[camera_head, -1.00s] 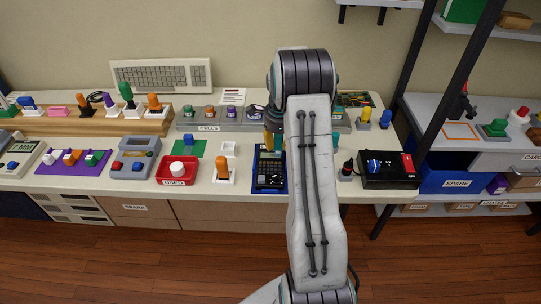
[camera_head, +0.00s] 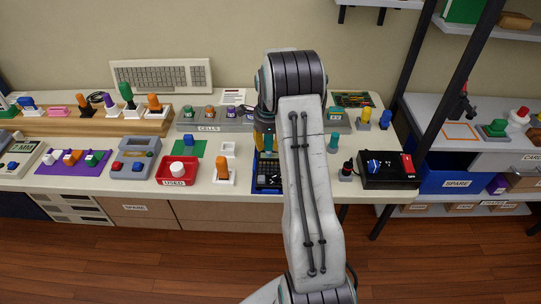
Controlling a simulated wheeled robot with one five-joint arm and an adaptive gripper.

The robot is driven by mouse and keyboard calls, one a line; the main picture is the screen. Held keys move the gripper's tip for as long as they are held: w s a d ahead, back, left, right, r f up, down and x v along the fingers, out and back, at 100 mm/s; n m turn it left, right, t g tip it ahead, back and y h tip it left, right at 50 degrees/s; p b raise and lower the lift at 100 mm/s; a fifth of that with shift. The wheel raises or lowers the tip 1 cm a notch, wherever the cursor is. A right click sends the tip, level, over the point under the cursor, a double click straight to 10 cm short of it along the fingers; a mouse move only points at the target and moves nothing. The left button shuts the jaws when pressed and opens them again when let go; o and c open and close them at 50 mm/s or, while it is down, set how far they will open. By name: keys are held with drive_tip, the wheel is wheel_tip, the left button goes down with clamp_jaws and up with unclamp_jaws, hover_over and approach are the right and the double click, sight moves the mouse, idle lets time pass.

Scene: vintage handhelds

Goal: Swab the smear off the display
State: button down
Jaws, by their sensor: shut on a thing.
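The handheld device (camera_head: 268,182), dark with rows of keys, lies on a blue mat near the table's front edge. Its upper part, where a display would be, is covered by my gripper and arm, so no smear can be made out. My gripper (camera_head: 264,142) is over the upper part of the device, pointing down. It is shut on a small tool, mostly hidden by the fingers and my arm. I cannot tell whether the tool touches the device.
Left of the device are an orange-handled piece (camera_head: 222,169) on a white base and a red tray (camera_head: 177,172) labelled USED. Right are a teal peg (camera_head: 333,142) and a black box (camera_head: 388,170) with blue and red controls. A grey rack (camera_head: 205,127) labelled CELLS stands behind.

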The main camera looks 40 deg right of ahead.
drive_tip(key=shift+s+d, duration=0.1)
drive_tip(key=shift+d, duration=0.05)
drive_tip(key=shift+s+d+r, duration=0.1)
drive_tip(key=shift+s+d, duration=0.7)
drive_tip(key=shift+d, duration=0.25)
drive_tip(key=shift+a, duration=0.1)
drive_tip(key=shift+w+a, duration=0.9)
drive_tip(key=shift+a, duration=0.2)
drive_tip(key=shift+s+d, duration=0.1)
drive_tip(key=shift+s+d, duration=0.2)
drive_tip(key=shift+d, duration=0.1)
